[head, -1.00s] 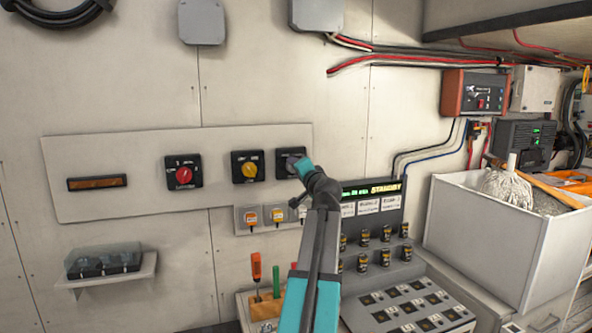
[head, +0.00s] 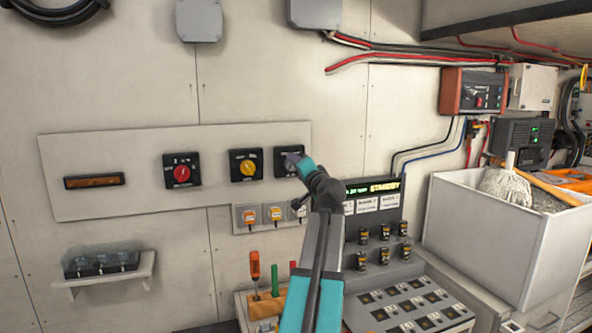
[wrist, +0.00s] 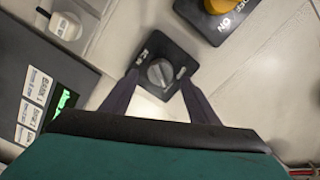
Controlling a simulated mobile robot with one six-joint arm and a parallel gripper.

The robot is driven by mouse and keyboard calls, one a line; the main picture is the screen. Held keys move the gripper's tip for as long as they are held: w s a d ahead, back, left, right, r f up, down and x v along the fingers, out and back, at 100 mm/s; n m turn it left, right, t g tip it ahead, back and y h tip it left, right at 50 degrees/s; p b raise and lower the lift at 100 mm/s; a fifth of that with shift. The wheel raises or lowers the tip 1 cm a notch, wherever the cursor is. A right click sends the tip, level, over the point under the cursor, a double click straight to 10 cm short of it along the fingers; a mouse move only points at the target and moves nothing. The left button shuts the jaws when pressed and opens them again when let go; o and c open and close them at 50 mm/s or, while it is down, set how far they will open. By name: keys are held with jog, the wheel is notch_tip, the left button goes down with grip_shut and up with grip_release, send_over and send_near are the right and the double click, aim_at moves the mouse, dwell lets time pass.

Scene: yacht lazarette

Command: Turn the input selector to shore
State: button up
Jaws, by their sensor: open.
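A black square rotary switch with a grey knob (wrist: 160,72) is on the wall panel. Its plate shows at the panel's right end in the head view (head: 281,168), partly hidden by my gripper. In the head view my gripper (head: 294,159) is at this switch, coming from the lower right.
Left of it are a yellow-knob switch (head: 246,166) and a red-knob switch (head: 182,172) on the same panel (head: 110,195). Orange-marked small switches (head: 262,216) sit below. A STANDBY display console (head: 385,187) and a white bin (head: 470,235) stand to the right.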

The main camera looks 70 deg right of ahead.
jog(key=b+v, duration=0.2)
jog(key=v, duration=0.9)
jog(key=shift+s+r, duration=0.1)
jog(key=shift+r, duration=0.05)
